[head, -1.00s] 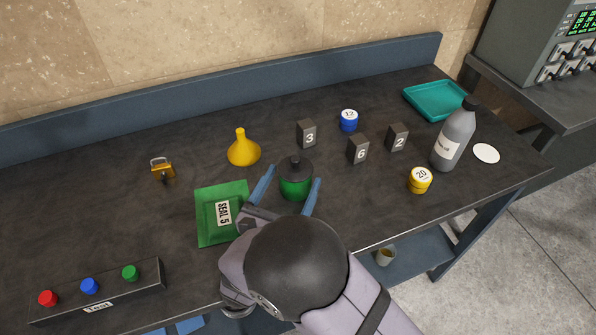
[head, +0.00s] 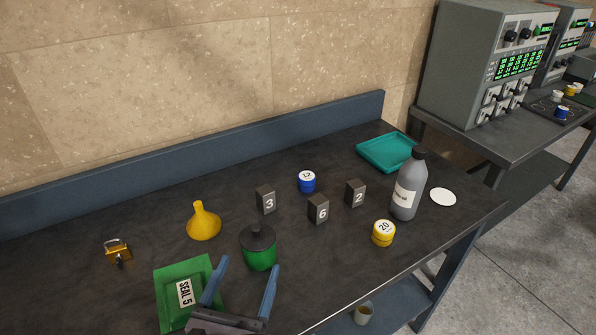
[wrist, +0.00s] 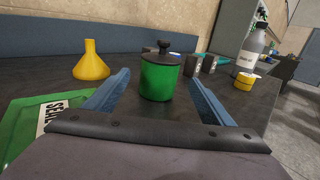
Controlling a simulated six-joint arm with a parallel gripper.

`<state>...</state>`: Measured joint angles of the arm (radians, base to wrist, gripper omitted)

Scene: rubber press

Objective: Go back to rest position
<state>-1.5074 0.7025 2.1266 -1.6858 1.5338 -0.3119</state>
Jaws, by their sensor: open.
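My gripper (head: 243,283) is open and empty at the bottom of the head view, its two blue fingers spread apart. A green jar with a black knobbed lid (head: 258,250) stands upright on the dark table just beyond the fingertips. In the wrist view the jar (wrist: 159,78) shows ahead, between the lines of the two fingers (wrist: 158,90) and apart from them. A green packet labelled SEAL 5 (head: 183,291) lies flat to the left of my gripper, partly hidden by it in the head view.
A yellow funnel (head: 203,222) and brass padlock (head: 118,250) are to the left. Black number blocks (head: 318,209), a blue weight (head: 307,181), a yellow weight (head: 383,233), a grey bottle (head: 408,188), a white disc (head: 443,197) and a teal tray (head: 386,154) stand to the right.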

